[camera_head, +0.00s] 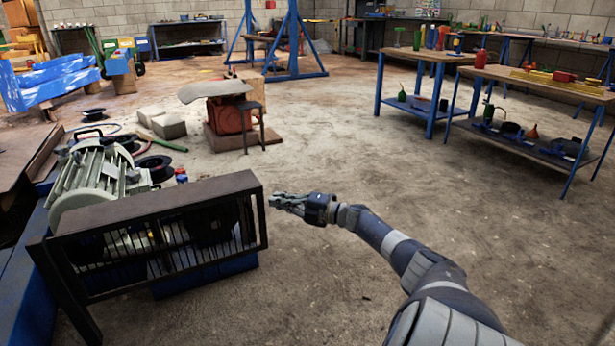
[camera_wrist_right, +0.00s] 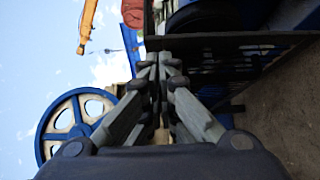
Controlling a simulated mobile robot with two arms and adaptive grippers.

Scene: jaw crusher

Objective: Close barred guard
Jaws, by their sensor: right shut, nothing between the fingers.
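The barred guard (camera_head: 150,203) is a dark frame with a brown solid top panel and thin vertical bars, at the lower left in the head view. It stands out at the near side of the machine, and parts of the machine show through its bars. My right gripper (camera_head: 280,202) is just past the guard's right end, with its fingers shut and nothing held. In the wrist view the right gripper (camera_wrist_right: 160,72) points along the dark edge of the guard (camera_wrist_right: 232,38); I cannot tell whether they touch. My left gripper is not in view.
A ribbed grey-green motor (camera_head: 90,180) lies behind the guard. A blue spoked wheel (camera_wrist_right: 75,125) shows at left in the wrist view. A red machine (camera_head: 230,115) stands on a board further back. Workbenches (camera_head: 520,75) stand at right. The middle floor is clear.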

